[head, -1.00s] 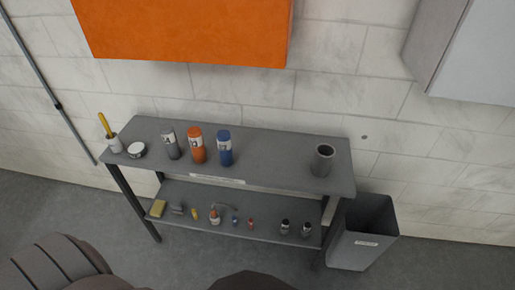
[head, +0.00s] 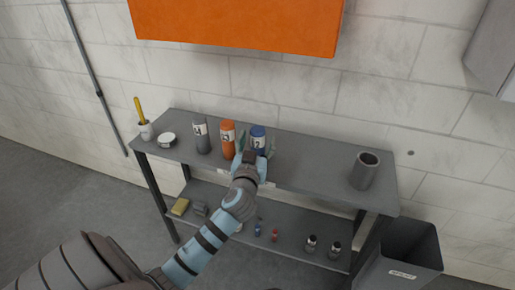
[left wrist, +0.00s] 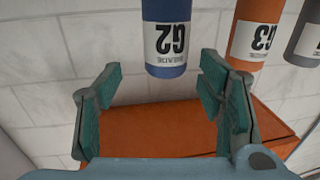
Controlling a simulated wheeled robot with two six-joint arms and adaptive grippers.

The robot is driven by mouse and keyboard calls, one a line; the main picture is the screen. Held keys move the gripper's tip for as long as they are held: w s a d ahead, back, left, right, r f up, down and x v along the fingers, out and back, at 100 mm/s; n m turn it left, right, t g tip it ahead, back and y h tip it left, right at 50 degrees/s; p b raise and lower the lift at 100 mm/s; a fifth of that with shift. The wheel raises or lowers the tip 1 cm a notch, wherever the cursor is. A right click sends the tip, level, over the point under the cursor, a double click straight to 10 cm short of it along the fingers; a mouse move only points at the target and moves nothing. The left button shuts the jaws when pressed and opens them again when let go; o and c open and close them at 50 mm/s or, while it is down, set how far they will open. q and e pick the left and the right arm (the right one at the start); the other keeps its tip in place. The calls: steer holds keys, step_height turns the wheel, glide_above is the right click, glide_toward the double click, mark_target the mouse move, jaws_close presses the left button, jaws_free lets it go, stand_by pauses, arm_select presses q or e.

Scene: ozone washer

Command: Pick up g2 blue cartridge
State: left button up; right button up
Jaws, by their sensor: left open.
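The blue cartridge (head: 258,133) stands upright on the table top, at the right end of a row of three. In the left wrist view the blue cartridge (left wrist: 165,15) shows upside down, with a white G2 label. My left gripper (head: 257,148) is open in front of it, its fingers hiding part of it in the head view. In the left wrist view the open, empty left gripper (left wrist: 161,75) has a green-padded finger to each side of the cartridge's line. I cannot tell whether they touch it. My right gripper is not in view.
Close to the left of the blue cartridge stand an orange cartridge (head: 227,139) and a grey cartridge (head: 202,139). A dark cup (head: 364,171) stands at the right end of the table (head: 315,165). An orange cabinet (head: 240,25) hangs above. A bin (head: 402,258) stands at lower right.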

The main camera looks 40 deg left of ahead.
mark_target(257, 138)
arm_select(q)
steer(key=x, duration=0.5)
steer(key=shift+s+a+f+b, duration=0.2)
steer(key=shift+a+f+b, duration=0.05)
steer(key=shift+a+b, duration=0.1)
steer(key=shift+d, duration=0.1)
jaws_close()
